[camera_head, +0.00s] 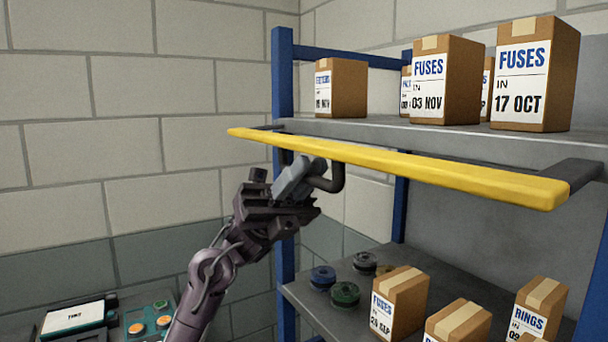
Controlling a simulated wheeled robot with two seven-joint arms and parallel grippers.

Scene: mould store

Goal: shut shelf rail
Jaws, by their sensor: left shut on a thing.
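The yellow shelf rail (400,165) runs across the front of the upper shelf (400,133), a little below its front edge. Dark brackets join its two ends to the shelf frame. A dark bent handle (339,178) hangs under the rail, left of its middle. My left gripper (308,182) reaches up from the lower left and is shut on this handle. The fingers cover part of the handle, so the exact grip is hidden. My right gripper is not in view.
Boxes marked FUSES (443,80) stand on the upper shelf behind the rail. The lower shelf (311,300) holds more boxes (400,302) and several dark round parts (345,293). A blue post (283,90) stands close behind my left gripper.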

